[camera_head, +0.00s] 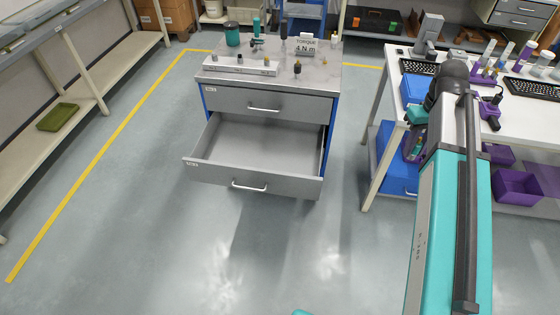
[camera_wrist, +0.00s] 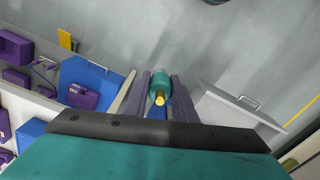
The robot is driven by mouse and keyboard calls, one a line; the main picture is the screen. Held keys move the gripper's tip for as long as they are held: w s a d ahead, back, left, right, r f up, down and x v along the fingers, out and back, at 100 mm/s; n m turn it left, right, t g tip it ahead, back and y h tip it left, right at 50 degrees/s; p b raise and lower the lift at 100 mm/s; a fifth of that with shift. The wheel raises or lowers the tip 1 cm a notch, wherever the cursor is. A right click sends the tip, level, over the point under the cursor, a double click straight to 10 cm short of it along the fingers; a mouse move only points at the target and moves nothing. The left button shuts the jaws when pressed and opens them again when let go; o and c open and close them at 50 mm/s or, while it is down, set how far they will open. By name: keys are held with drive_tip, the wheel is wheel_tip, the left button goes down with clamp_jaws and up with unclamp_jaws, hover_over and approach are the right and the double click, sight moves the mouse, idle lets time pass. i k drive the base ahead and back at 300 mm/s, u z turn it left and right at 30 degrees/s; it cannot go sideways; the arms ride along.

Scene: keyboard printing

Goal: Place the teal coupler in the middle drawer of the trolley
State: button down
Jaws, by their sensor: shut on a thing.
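The teal coupler (camera_wrist: 159,80), with a yellow end, is between the purple-grey fingers of my gripper (camera_wrist: 158,90) in the wrist view. The fingers are shut on it and hide parts of its sides. The grey trolley (camera_head: 265,105) stands left of my arm in the head view. Its top drawer (camera_head: 285,104) is closed. The drawer below it (camera_head: 253,182) is pulled out and looks empty. My gripper is to the right of this open drawer and apart from it. The drawer also shows at the right of the wrist view (camera_wrist: 225,112).
Small tools and parts stand on the trolley top (camera_head: 228,82). A white workbench (camera_head: 520,120) with keyboards is at the right, with purple bins (camera_head: 517,187) and a blue container (camera_head: 385,170) below. A shelf with a green tray (camera_head: 57,117) is at left. The floor before the trolley is clear.

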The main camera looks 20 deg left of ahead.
sight(266, 163)
drive_tip(key=z, duration=0.25)
drive_tip(key=k, duration=0.45)
drive_tip(key=u, duration=2.4)
drive_tip(key=i, duration=1.5)
